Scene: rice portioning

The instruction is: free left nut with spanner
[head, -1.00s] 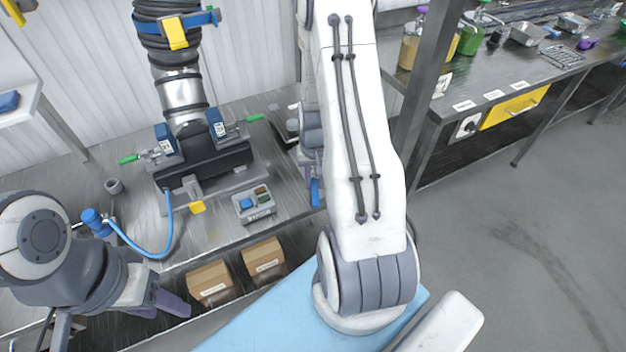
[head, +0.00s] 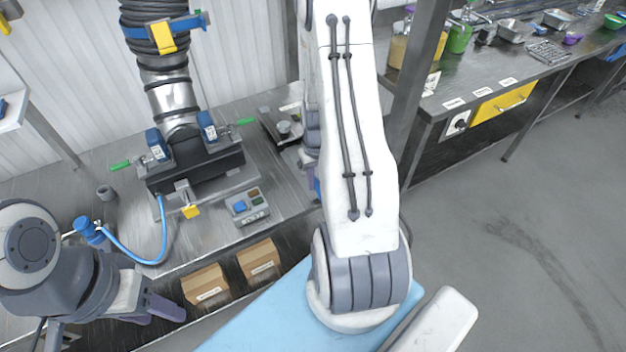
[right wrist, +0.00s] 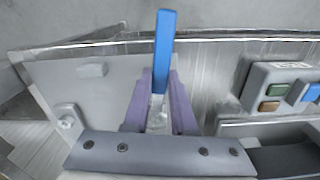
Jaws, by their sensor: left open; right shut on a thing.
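A black-based flange assembly (head: 196,166) under a ribbed hose sits on the bench in the head view. A blue block (head: 157,145) and green-ended rod (head: 121,165) are at its left; a similar pair is at its right. I cannot make out the left nut itself. My right gripper (right wrist: 160,105) is shut on a blue-handled metal tool (right wrist: 165,45), probably the spanner. In the head view my white right arm mostly hides this gripper. My left gripper (head: 168,312) is open and empty, at the bench's front left.
A control box (head: 247,207) with coloured buttons sits right of the flange. A blue hose (head: 135,258) curves across the bench at left. Two cardboard boxes (head: 205,285) are below the front edge. Bare bench lies left of the flange.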

